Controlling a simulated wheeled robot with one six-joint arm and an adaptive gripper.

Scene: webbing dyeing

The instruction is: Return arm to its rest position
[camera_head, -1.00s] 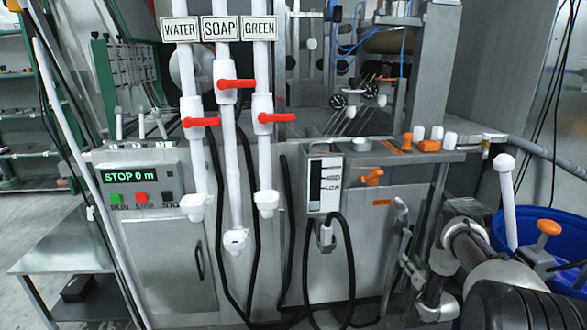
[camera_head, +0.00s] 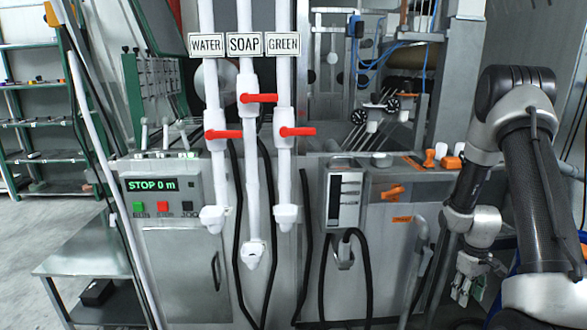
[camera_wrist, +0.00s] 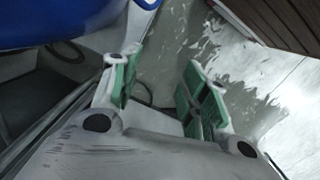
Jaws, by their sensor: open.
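My gripper (camera_head: 466,277) hangs at the lower right of the head view, at the end of my folded arm, in front of the machine's right side. In the wrist view my gripper (camera_wrist: 155,88) shows two green-padded fingers spread apart with nothing between them. Beyond the fingers is a grey floor with wet-looking patches (camera_wrist: 240,75). My arm stands raised at the right and hides part of the machine behind it.
A machine has a control panel reading STOP 0 m (camera_head: 160,195) and WATER, SOAP and GREEN pipes with red valve handles (camera_head: 259,98). A blue tub (camera_wrist: 70,20) is close to my gripper. A metal side table (camera_head: 85,252) stands left. Open floor lies farther left.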

